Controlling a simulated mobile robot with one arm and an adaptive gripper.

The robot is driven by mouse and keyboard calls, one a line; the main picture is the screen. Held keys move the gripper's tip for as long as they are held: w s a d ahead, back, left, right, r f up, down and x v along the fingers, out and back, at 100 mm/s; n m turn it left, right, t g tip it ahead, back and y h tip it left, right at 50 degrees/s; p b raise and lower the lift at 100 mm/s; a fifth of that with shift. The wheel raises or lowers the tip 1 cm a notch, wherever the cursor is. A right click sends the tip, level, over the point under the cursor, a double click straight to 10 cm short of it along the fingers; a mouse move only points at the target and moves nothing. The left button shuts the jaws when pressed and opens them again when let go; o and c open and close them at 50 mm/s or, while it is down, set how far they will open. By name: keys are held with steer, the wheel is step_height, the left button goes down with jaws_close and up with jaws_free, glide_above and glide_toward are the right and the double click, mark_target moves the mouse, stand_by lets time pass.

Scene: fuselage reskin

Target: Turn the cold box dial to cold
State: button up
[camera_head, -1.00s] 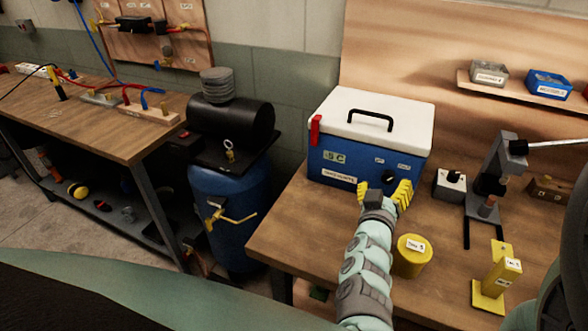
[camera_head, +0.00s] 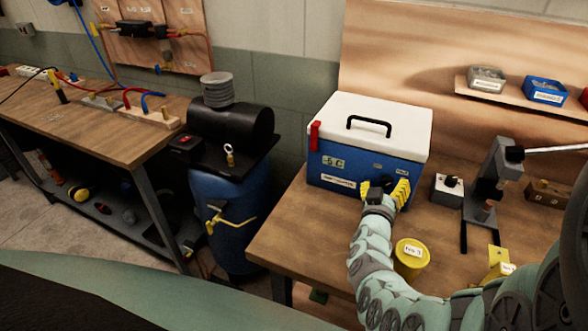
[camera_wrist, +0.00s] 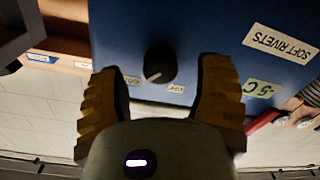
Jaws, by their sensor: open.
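The cold box (camera_head: 345,160) is blue with a white lid and stands on the wooden bench. A partly covered label (camera_wrist: 131,79) that seems to read COLD is left of the dial, and another small label (camera_wrist: 176,88) is right. My gripper (camera_head: 387,192) is at the box's front, its yellow fingers open on either side of the dial without visible contact. The gripper hides the dial in the head view.
A yellow canister (camera_head: 411,258) stands close to my forearm. A small switch box (camera_head: 447,190) and a lever press (camera_head: 493,180) are right of the cold box. A yellow stand (camera_head: 495,265) is near the front right. The bench left of my arm is clear.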

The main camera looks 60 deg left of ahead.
steer(key=shift+w+a, duration=0.4)
steer(key=shift+w, duration=0.2)
steer(key=shift+o, duration=0.4)
jaws_close()
